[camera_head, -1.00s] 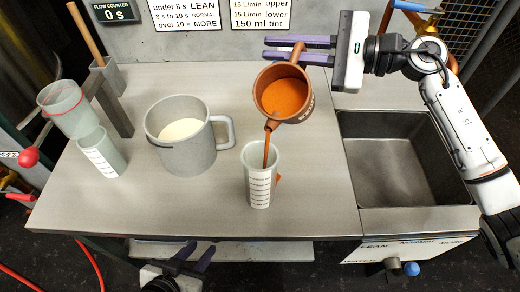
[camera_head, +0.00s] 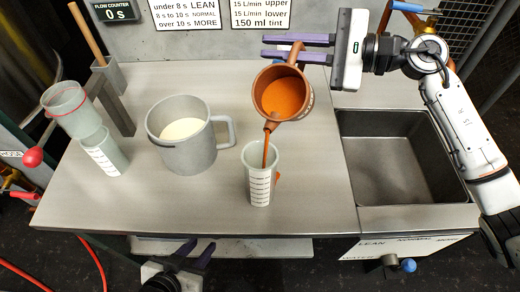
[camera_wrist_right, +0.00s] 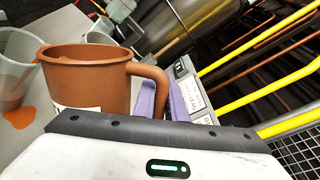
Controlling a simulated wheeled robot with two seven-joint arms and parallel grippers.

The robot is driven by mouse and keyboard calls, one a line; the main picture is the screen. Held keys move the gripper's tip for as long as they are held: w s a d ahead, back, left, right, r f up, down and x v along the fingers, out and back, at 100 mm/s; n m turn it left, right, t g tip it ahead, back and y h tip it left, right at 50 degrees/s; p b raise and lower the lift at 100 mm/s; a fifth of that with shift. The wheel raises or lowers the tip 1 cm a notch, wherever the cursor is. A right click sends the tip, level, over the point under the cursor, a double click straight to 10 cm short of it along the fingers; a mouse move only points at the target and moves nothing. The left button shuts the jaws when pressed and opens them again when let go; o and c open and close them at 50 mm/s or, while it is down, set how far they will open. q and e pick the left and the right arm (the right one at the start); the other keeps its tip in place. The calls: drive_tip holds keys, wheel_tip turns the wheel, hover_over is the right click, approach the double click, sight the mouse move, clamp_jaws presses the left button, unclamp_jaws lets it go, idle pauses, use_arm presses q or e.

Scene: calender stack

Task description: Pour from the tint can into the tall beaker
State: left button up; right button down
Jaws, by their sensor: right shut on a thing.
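The tint can (camera_head: 281,92) is a brown-orange pot with orange liquid inside, tilted above the tall beaker. An orange stream runs from its spout down into the tall beaker (camera_head: 260,187), a pale, marked vessel standing on the table. My right gripper (camera_head: 298,50) is shut on the can's handle. In the right wrist view the can (camera_wrist_right: 95,85) and its handle show close up, with a purple finger behind the handle. The tall beaker (camera_wrist_right: 15,80) shows at the left edge there, with an orange patch by it. My left gripper (camera_head: 192,254) is low, in front of the table, empty, its fingers apart.
A grey jug (camera_head: 185,152) with pale liquid stands left of the beaker on the table (camera_head: 205,217). Further left are a cup in a red ring (camera_head: 66,105) and a beaker (camera_head: 105,157) below it. A sink (camera_head: 395,165) lies to the right. The counter display (camera_head: 115,13) reads 0 s.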

drive_tip(key=shift+s+r+p, duration=0.15)
drive_tip(key=shift+r+p, duration=0.15)
drive_tip(key=shift+r, duration=0.1)
idle(0.3)
